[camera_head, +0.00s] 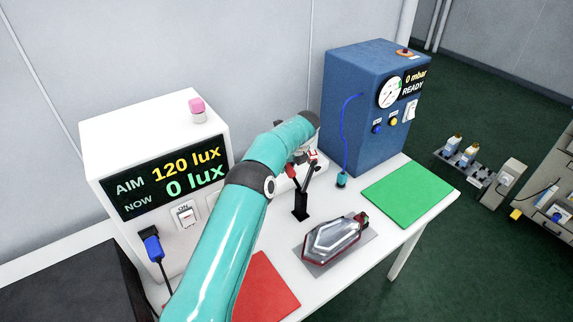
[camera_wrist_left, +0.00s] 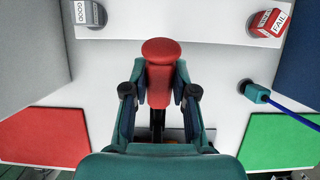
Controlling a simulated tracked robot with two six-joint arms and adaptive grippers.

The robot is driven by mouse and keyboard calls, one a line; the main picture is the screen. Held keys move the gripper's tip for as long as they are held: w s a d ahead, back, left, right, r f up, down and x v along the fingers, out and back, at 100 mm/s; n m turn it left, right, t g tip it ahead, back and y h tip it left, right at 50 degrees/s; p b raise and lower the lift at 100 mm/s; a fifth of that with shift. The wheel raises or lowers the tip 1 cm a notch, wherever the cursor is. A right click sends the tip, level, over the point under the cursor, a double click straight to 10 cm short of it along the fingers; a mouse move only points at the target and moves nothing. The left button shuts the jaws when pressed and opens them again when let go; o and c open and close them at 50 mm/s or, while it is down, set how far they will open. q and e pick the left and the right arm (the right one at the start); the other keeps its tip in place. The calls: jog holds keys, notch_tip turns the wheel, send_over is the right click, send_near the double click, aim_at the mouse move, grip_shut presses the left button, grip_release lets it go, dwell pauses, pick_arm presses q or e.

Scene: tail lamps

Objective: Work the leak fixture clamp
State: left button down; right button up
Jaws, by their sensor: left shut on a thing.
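The leak fixture clamp (camera_head: 301,203) is a black toggle on the table with a red handle (camera_head: 291,172). In the left wrist view the red handle (camera_wrist_left: 160,72) sits between the two fingers of my left gripper (camera_wrist_left: 160,92), which is shut on it. A tail lamp (camera_head: 337,238), clear with red edges, lies on a grey plate (camera_head: 310,268) in front of the clamp. My right gripper is in neither view.
A blue leak tester (camera_head: 352,125) reads 0 mbar, READY; its blue hose ends in a teal plug (camera_head: 342,180). A green mat (camera_head: 408,190) lies right, a red mat (camera_head: 265,288) in front. A white light meter (camera_head: 160,130) stands left. A red FAIL stamp (camera_wrist_left: 268,23) is behind.

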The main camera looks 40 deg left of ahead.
pick_arm(q)
jog(key=shift+w, duration=0.1)
jog(key=b, duration=0.2)
jog(key=shift+d+y+b, duration=0.25)
jog(key=shift+y+b, duration=0.05)
jog(key=shift+y, duration=0.1)
jog(key=shift+d+r+y+b, duration=0.2)
jog(key=shift+r+y+b, duration=0.1)
jog(key=shift+b, duration=0.25)
jog(key=shift+r+t, duration=0.15)
jog(key=shift+t, duration=0.15)
jog(key=c, duration=0.9)
grip_release()
